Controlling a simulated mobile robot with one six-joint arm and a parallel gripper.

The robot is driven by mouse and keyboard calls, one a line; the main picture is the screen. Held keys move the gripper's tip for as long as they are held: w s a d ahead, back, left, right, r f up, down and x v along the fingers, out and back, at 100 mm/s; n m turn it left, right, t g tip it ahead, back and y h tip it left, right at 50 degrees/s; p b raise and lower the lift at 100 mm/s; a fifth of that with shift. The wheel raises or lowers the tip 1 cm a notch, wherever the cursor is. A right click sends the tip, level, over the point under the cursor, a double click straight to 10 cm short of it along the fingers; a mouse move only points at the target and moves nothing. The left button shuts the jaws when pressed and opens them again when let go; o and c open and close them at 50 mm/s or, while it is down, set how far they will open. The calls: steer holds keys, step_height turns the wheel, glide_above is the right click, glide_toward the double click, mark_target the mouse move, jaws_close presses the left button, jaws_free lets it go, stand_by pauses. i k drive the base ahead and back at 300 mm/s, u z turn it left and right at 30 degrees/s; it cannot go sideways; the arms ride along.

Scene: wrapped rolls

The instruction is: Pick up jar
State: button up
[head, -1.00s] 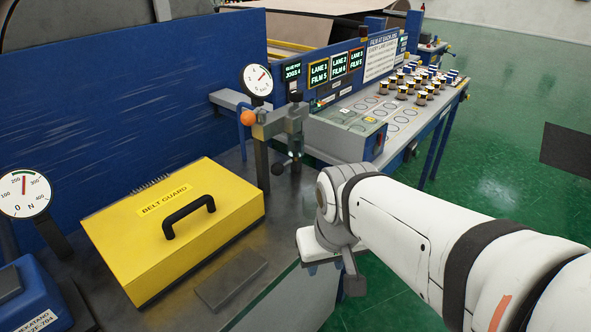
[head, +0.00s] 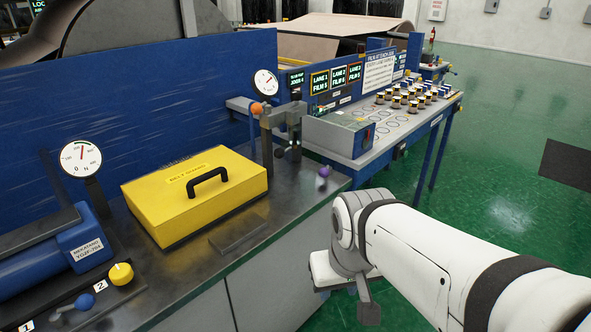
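Several small jars (head: 412,97) with white, dark and gold bands stand grouped on the far part of the blue-framed table (head: 343,147) in the head view. They are small in the picture, and which one is the task's jar cannot be told. My gripper (head: 336,289) hangs low in front of the metal bench, at the end of my white arm. It is well short of the jars and apart from them. Its fingers point down and are mostly hidden by the wrist, so their opening does not show clearly.
The metal bench (head: 290,185) carries a yellow belt guard (head: 195,205) with a black handle, a dial gauge (head: 81,158) and a post clamp (head: 283,125). A purple knob (head: 323,172) is near its right end. Empty circles mark the table before the jars. Green floor (head: 480,235) is open at right.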

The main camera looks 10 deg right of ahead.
mark_target(307, 184)
steer(key=u, duration=0.15)
steer(key=i, duration=0.9)
steer(key=z, duration=0.05)
